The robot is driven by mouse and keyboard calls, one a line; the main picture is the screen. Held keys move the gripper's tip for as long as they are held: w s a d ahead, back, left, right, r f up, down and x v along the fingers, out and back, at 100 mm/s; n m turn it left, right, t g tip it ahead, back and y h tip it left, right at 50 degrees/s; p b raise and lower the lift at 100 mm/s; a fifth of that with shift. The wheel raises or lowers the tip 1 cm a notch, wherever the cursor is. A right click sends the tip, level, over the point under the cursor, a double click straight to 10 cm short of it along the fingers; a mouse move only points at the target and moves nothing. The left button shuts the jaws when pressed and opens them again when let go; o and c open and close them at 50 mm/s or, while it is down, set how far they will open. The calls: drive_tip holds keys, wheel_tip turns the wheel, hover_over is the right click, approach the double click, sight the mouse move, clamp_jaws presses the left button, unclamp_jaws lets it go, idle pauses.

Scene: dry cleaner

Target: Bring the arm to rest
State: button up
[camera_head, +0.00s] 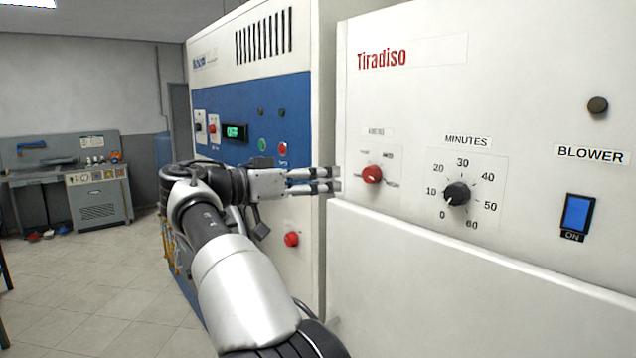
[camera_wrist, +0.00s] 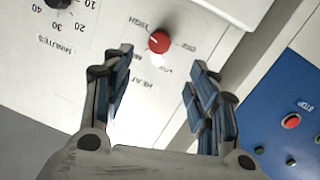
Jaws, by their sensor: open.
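My arm stretches from the bottom of the head view, and my gripper (camera_head: 335,180) points right, close to the front of the white Tiradiso machine (camera_head: 400,90). In the wrist view my gripper (camera_wrist: 160,70) has its two fingers spread apart with nothing between them. The red knob (camera_head: 372,174) of the machine is just beyond the fingertips. In the wrist view the red knob (camera_wrist: 159,42) sits ahead of the gap between the fingers, apart from them. Whether a fingertip touches the panel cannot be told.
The MINUTES dial (camera_head: 456,194) and the lit blue BLOWER switch (camera_head: 578,214) are right of the red knob. A blue and white machine (camera_head: 290,100) with buttons stands behind my arm. A workbench (camera_head: 98,195) is at the far left, with open tiled floor (camera_head: 90,270) before it.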

drive_tip(key=s+d+f+n+g+y, duration=0.1)
drive_tip(key=s+d+f+n+y, duration=0.3)
drive_tip(key=s+d, duration=0.3)
drive_tip(key=s+d+f+n+g+y, duration=0.2)
drive_tip(key=s+d+f+n+y, duration=0.15)
drive_tip(key=s+d, duration=0.35)
drive_tip(key=s+a+f+n+y, duration=0.1)
drive_tip(key=s+f+y, duration=0.2)
drive_tip(key=s+f, duration=0.7)
drive_tip(key=s+a+f+n+y, duration=0.1)
drive_tip(key=s+f+y, duration=0.3)
drive_tip(key=s+f, duration=0.7)
drive_tip(key=s+a, duration=0.1)
drive_tip(key=s, duration=0.5)
drive_tip(key=shift+a+f+g, duration=0.25)
drive_tip(key=shift+f+g, duration=0.05)
drive_tip(key=shift+g, duration=0.1)
drive_tip(key=shift+c, duration=0.6)
